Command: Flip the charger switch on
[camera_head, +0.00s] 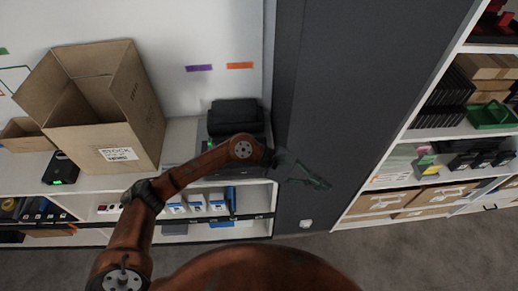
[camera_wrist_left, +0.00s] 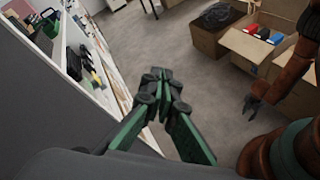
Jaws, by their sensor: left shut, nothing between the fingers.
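My left gripper (camera_head: 318,184) is in front of the dark grey column, its arm reaching in over the white shelf. In the left wrist view its green and black fingers (camera_wrist_left: 158,75) meet at the tips, shut and empty. I cannot make out a charger switch for certain. A small black box with a green light (camera_head: 61,168) sits on the white counter at the left, well apart from my left gripper. A dark gripper (camera_wrist_left: 252,103), apparently my right one, shows small in the left wrist view; I cannot tell its opening.
An open carton (camera_head: 105,100) stands on the counter (camera_head: 180,135). A black machine (camera_head: 235,118) is by the dark grey column (camera_head: 335,80). A shelf unit (camera_head: 440,133) with boxes and a green tray (camera_head: 490,115) stands right. Grey floor (camera_head: 400,250) is clear.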

